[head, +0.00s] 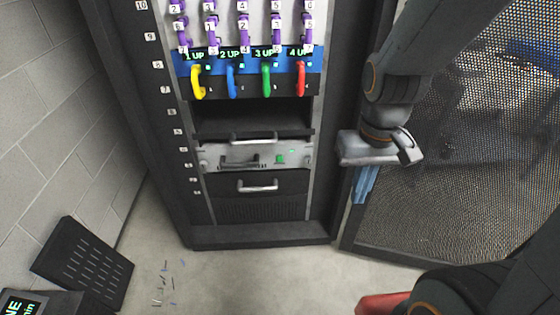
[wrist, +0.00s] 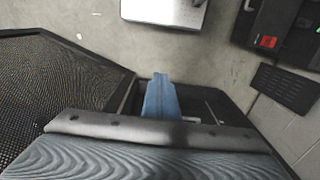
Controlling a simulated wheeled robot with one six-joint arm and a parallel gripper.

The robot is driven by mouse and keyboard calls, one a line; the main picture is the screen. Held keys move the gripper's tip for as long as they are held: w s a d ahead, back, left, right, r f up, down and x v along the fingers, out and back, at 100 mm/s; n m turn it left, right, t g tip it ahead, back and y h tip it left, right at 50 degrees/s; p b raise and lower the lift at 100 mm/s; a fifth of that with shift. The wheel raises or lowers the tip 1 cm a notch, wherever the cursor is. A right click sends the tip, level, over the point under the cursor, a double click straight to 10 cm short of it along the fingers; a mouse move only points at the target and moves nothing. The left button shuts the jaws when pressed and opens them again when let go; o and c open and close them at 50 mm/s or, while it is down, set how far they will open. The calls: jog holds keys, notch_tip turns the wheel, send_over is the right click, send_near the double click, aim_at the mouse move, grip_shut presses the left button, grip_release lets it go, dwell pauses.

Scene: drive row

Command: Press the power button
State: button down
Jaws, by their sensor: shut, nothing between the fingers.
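A small green button (head: 280,159) is on the right part of a grey rack unit (head: 213,157), low in the rack; it is the likely power button, though I can read no label. My gripper (head: 364,186) hangs to the right of this unit, in front of the open mesh door's edge, apart from the button. Its blue fingers are together and empty. They also show in the wrist view (wrist: 161,97), pointing toward the floor. I cannot make out the green button in the wrist view.
The dark rack (head: 262,238) has a bare shelf opening and silver drawer handles. Coloured yellow, blue, green and red handles (head: 301,81) sit above. The mesh door (head: 470,130) stands open at right. A vented black panel (head: 85,262) and small scraps lie on the floor.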

aim_at(280, 159)
dwell(0.7)
jog(key=w+f+n+t+b, duration=0.3)
jog(key=w+f+n+b, duration=0.25)
jog(key=w+f, duration=0.45)
jog(key=w+f+n+t+b, duration=0.3)
jog(key=w+f+n+b, duration=0.35)
jog(key=w, duration=0.55)
jog(key=w+a+f+n+t+y+b, duration=0.3)
jog(key=w+a+f+n+y+b, duration=0.5)
jog(key=w+a+f+n+b, duration=0.2)
notch_tip(280, 159, down, 5)
jog(key=a+b, duration=0.2)
jog(key=shift+w+a+r+t, duration=0.2)
jog(key=shift+w+a+t, duration=0.15)
jog(key=shift+w+t, duration=0.05)
jog(key=shift+w, duration=0.1)
jog(key=w+b, duration=0.2)
jog(key=w, duration=0.6)
jog(key=shift+w, duration=0.3)
jog(key=shift+w, duration=0.1)
